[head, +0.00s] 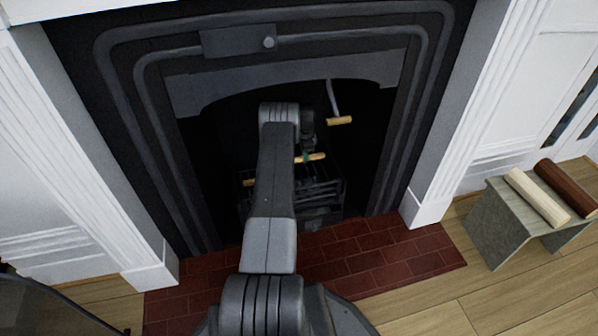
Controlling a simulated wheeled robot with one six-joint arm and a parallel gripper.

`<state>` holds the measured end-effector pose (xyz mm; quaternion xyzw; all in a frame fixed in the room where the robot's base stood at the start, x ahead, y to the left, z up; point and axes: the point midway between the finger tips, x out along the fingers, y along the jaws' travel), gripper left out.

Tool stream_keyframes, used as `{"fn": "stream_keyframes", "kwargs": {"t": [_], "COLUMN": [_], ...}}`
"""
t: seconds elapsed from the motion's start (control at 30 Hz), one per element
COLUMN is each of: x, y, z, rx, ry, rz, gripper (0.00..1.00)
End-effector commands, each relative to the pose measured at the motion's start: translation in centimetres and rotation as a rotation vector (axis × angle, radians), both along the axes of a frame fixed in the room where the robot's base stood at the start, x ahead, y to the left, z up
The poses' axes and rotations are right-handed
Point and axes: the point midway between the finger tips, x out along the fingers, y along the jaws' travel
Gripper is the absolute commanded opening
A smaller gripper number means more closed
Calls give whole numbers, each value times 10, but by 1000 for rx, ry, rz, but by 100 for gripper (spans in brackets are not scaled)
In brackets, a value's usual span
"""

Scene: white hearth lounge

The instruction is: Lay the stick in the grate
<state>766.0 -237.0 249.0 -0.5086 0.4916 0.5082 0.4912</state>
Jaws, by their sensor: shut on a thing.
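The stick (316,157) is a thin tan piece of wood inside the dark fireplace opening. My gripper (306,156) is shut on it, with the arm reaching in from the front. The arm hides the stick's middle; a tan end shows left of the arm. The grate (325,192) is a dark barred basket low in the opening, partly behind my arm. The stick appears over the grate; I cannot tell whether they touch.
A metal rod with a wooden handle (340,120) hangs in the opening, right of my gripper. The dark surround (401,120) frames the opening. Red hearth tiles (390,258) lie in front. A small stand (497,222) at right holds a pale log (537,197) and a brown log (566,188).

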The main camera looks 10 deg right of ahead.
Motion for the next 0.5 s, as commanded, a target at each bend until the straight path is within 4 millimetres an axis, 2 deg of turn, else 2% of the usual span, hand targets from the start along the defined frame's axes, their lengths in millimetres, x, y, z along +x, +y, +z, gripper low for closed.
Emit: {"fn": "stream_keyframes", "kwargs": {"t": [0.03, 0.1, 0.33, 0.5], "x": [-1, 0, 0, 0], "y": [0, 0, 0, 0], "z": [-16, -29, -53, -77], "rx": [0, 0, 0, 0], "ry": [1, 1, 0, 0], "rz": [0, 0, 0, 0], "gripper": [0, 0, 0, 0]}}
